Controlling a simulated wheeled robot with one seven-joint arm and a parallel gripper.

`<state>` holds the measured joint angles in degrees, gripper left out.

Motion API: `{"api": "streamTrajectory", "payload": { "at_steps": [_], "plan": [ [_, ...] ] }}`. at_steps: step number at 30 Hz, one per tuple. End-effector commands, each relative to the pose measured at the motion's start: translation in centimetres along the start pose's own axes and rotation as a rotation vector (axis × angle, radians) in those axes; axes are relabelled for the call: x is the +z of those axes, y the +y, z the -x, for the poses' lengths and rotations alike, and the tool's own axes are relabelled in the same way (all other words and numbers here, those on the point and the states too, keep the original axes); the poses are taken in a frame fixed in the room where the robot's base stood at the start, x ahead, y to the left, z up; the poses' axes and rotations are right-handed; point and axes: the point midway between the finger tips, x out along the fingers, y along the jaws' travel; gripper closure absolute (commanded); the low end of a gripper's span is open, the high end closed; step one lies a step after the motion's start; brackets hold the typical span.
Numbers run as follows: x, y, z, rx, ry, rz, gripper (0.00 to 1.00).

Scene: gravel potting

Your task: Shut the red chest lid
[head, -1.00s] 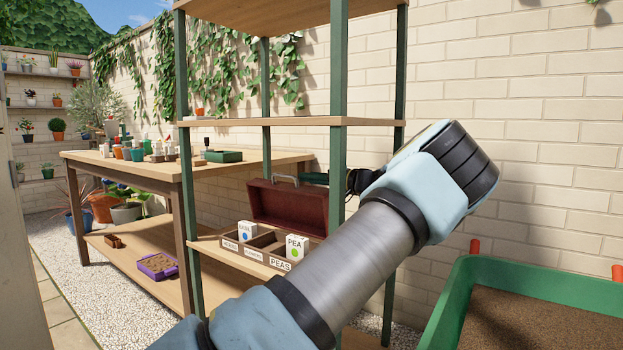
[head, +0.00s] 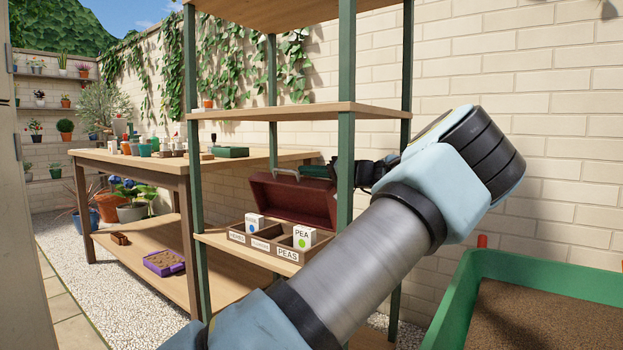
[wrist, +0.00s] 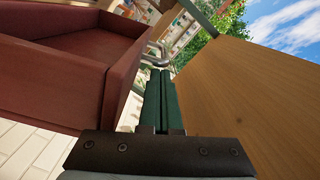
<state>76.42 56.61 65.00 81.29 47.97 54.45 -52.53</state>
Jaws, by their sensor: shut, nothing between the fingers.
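The red chest stands on a middle shelf of the green-posted rack. A metal handle (head: 285,172) shows on the lid's upper edge. My gripper (head: 318,171) is at the lid's upper edge, close behind the handle, partly behind a rack post. In the wrist view the shut green fingers (wrist: 160,95) are empty, beside the red lid (wrist: 70,70) and near its handle (wrist: 155,55). I cannot tell whether they touch the lid.
The base holds seed packets, among them a PEA packet (head: 304,238). A wooden shelf board (head: 275,112) lies just above my gripper and fills the right of the wrist view (wrist: 250,95). A green trough (head: 450,295) is at right.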

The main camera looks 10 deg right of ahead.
Motion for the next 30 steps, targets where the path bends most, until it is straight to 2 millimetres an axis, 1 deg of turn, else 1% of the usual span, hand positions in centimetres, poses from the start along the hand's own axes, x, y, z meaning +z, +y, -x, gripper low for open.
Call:
{"api": "streamTrajectory", "payload": {
  "at_steps": [1, 6, 15, 22, 30],
  "plan": [
    [1.1, 0.5, 0.0, 0.001, -0.001, 0.032, 1.00],
    [3.5, -0.1, -0.1, 0.007, -0.002, 0.169, 1.00],
    [6.7, -1.1, -0.2, 0.015, -0.001, 0.369, 1.00],
    [8.1, -1.5, -0.3, 0.014, -0.001, 0.362, 1.00],
    [8.5, -1.6, -0.3, 0.015, 0.000, 0.361, 1.00]
  ]
}}
